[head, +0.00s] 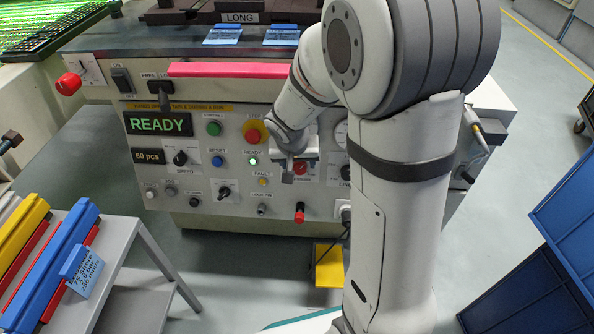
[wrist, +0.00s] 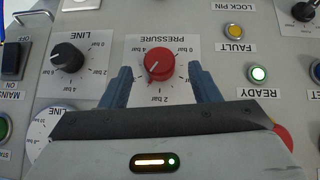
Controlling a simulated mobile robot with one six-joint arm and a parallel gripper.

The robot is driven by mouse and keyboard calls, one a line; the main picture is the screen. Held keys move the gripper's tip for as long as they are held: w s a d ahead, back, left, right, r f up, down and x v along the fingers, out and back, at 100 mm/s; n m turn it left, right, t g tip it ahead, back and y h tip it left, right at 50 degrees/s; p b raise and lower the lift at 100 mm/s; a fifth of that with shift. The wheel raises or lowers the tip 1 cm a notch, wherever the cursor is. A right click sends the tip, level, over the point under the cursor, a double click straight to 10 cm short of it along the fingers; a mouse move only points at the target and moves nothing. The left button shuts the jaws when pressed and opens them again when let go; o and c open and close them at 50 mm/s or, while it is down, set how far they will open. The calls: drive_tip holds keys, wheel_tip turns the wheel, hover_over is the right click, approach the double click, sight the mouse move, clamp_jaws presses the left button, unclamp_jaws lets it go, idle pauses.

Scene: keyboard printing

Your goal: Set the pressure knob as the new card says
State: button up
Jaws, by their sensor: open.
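The red pressure knob (wrist: 159,65) sits on a white dial plate marked in bar, upside down in the wrist view. Its white pointer line points to the lower left, seemingly between the 2 and 4 bar marks. My gripper (wrist: 161,80) is open, with one blue-grey finger on each side of the knob and gaps showing. In the head view the knob (head: 300,168) shows just below my gripper (head: 288,158), partly covered. A blue card (head: 82,270) hangs at the blue squeegee on the left rack; its small text seems to read 75 Shore, 2.5 bar, 250 mm.
The black line knob (wrist: 68,57) sits beside the pressure dial. The lit green ready lamp (wrist: 258,74) is on the other side. A red emergency-type button (head: 253,134) is close to my wrist. Blue crates (head: 575,205) stand at the right.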

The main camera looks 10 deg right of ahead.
sight(299, 166)
drive_tip(key=b+x, duration=0.1)
drive_tip(key=x, duration=0.2)
drive_tip(key=shift+f, duration=0.1)
drive_tip(key=shift+c, duration=0.3)
drive_tip(key=c, duration=0.9)
